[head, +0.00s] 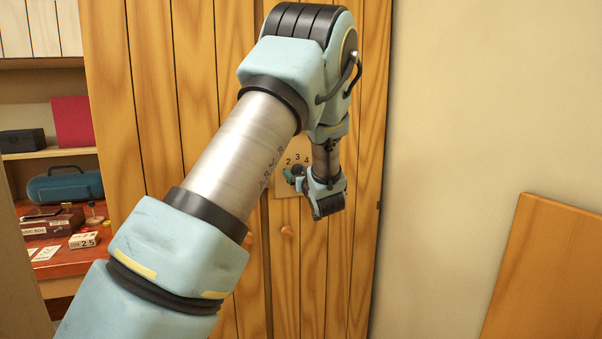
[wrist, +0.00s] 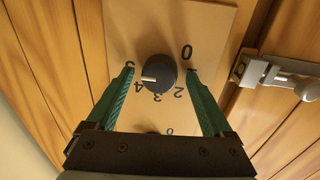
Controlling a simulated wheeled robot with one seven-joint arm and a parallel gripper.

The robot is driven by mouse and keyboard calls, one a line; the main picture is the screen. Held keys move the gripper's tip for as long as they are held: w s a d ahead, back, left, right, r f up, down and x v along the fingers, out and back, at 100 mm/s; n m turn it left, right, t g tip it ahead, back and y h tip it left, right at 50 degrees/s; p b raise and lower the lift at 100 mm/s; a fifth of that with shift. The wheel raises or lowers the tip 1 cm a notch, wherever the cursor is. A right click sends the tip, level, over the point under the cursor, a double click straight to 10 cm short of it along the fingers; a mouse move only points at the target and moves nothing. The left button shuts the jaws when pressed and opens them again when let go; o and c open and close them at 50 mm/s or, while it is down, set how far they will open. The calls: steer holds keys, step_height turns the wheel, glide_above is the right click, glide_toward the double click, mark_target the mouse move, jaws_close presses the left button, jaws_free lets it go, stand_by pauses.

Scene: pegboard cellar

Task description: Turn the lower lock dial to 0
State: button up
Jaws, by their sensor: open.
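The lower lock dial (wrist: 157,72) is a dark round knob with a white pointer mark, on a light wooden plate (wrist: 208,22). In the wrist view the digits appear upside down. The pointer faces left, roughly between 4 (wrist: 139,88) and 5 (wrist: 129,65). The 0 (wrist: 186,52) shows at the upper right of the knob. My gripper (wrist: 159,70) is open, its green fingers on either side of the knob with visible gaps. In the head view the dial (head: 298,170) is partly hidden by my wrist. Another digit at the bottom is partly covered by my gripper.
The plate is on a wooden plank door (head: 340,260) with a small round knob (head: 287,231). A metal latch (wrist: 285,78) lies right of the plate in the wrist view. Shelves with a teal case (head: 65,186) stand left. A wooden panel (head: 550,270) leans at right.

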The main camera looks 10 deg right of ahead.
steer(key=shift+c, duration=0.2)
jaws_close()
stand_by(0.5)
steer(key=shift+f+b, duration=0.1)
steer(key=shift+b, duration=0.4)
